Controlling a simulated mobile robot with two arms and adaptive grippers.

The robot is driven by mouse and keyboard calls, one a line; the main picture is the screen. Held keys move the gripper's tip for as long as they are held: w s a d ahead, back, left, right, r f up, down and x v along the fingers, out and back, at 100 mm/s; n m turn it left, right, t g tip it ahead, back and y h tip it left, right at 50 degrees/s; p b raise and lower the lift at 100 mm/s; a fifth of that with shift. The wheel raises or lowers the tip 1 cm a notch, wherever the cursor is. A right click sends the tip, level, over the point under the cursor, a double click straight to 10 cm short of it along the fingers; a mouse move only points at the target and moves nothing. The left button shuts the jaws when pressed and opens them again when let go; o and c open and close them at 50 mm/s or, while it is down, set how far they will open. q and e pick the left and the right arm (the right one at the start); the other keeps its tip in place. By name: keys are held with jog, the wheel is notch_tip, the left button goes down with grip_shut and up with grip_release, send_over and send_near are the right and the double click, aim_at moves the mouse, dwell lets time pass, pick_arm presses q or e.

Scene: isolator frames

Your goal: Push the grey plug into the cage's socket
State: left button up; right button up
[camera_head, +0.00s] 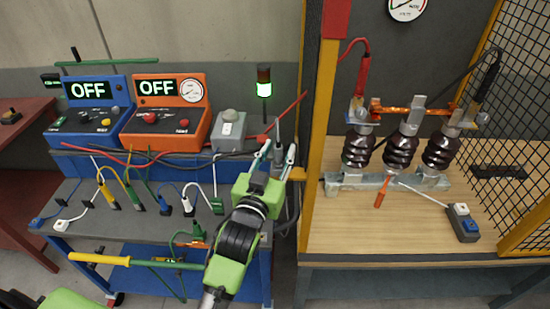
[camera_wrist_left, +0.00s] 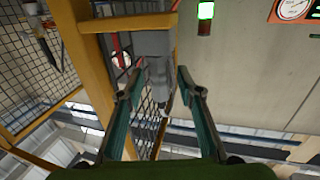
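My left gripper (camera_head: 277,152) is raised in front of the yellow cage post (camera_head: 316,140), at the right end of the blue bench. Its two fingers are spread. A grey plug-like body (camera_head: 278,130) shows at the fingertips. In the left wrist view it is a grey block (camera_wrist_left: 155,45) tapering to a narrower end between and beyond the fingers of the left gripper (camera_wrist_left: 158,78). A gap shows on its right side; I see no clear grip. I cannot make out the socket's opening or whether the plug sits in it. My right gripper is not in view.
The blue bench (camera_head: 140,230) holds a blue OFF box (camera_head: 92,110), an orange OFF box (camera_head: 165,112), a grey box (camera_head: 229,130) and several leads. Right of the post, insulators (camera_head: 400,150) stand on the wooden floor (camera_head: 350,240). Cage mesh (camera_head: 520,90) closes the right side.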

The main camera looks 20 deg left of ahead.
pick_arm(q)
jog(key=s, duration=1.2)
jog(key=shift+w+d, duration=0.1)
jog(key=s+d+f+m+g+h+b, duration=0.1)
jog(key=d+f+g+b, duration=0.15)
jog(key=f, duration=1.45)
jog(key=s+d+f+m+g+h+b, duration=0.1)
jog(key=d+f+g+b, duration=0.2)
jog(key=f, duration=1.4)
jog(key=s+a+f+g, duration=0.1)
jog(key=s+f+g, duration=0.1)
jog(key=s+f, duration=0.35)
jog(key=s+f+g+b, duration=0.1)
jog(key=s+f, duration=0.1)
jog(key=f, duration=0.7)
jog(key=s+a+f+g, duration=0.15)
jog(key=s+f, duration=0.25)
jog(key=f, duration=0.4)
jog(key=s+a+f+g+b, duration=0.2)
jog(key=s+a+f+g, duration=0.1)
jog(key=s+f, duration=0.6)
jog(key=s+a+f+g+y+b, duration=0.1)
jog(key=s+a+f+g, duration=0.3)
jog(key=s+f, duration=0.5)
jog(key=s+a, duration=0.2)
jog(key=s, duration=0.5)
jog(key=shift+a+f+m+y+b, duration=0.3)
jog(key=shift+b, duration=0.05)
